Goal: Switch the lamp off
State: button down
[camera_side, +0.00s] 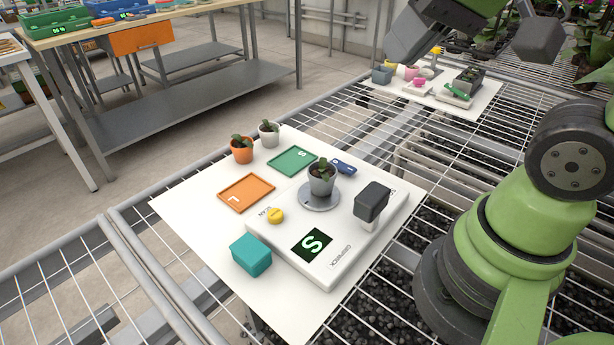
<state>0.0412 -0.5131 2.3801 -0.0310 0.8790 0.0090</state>
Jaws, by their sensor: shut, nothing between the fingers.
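I cannot pick out a lamp for certain. A white device (285,249) lies on the near white board, with a lit green "S" display (312,244), a yellow button (276,215) and a dark head (371,201) on a pale post. A potted plant (321,178) stands on its round grey plate. My gripper (396,52) appears as a dark grey part at the top edge, above the far board and well away from the white device. It is shut and empty; its fingertips are hard to make out.
An orange tray (246,194), green tray (292,161), teal block (251,255), dark blue item (343,166) and two small potted plants (242,149) surround the device. The far board (484,107) carries small pots and a dark device (467,82). Wire-mesh benches lie around.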

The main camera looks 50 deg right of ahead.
jog(key=shift+s+a+r+t+y, duration=0.15)
jog(key=shift+s+a+t, duration=0.2)
jog(key=shift+s, duration=0.6)
jog(key=shift+s+a+f+t+y, duration=0.15)
jog(key=shift+s+a+t, duration=0.15)
jog(key=shift+s, duration=0.6)
jog(key=shift+r, duration=0.1)
jog(key=n+g+h, duration=0.2)
jog(key=n+g, duration=0.5)
jog(key=n, duration=1.5)
send_over(350, 170)
notch_tip(350, 170, down, 13)
jog(key=shift+w, duration=0.1)
notch_tip(350, 170, down, 14)
jog(key=shift+f, duration=0.1)
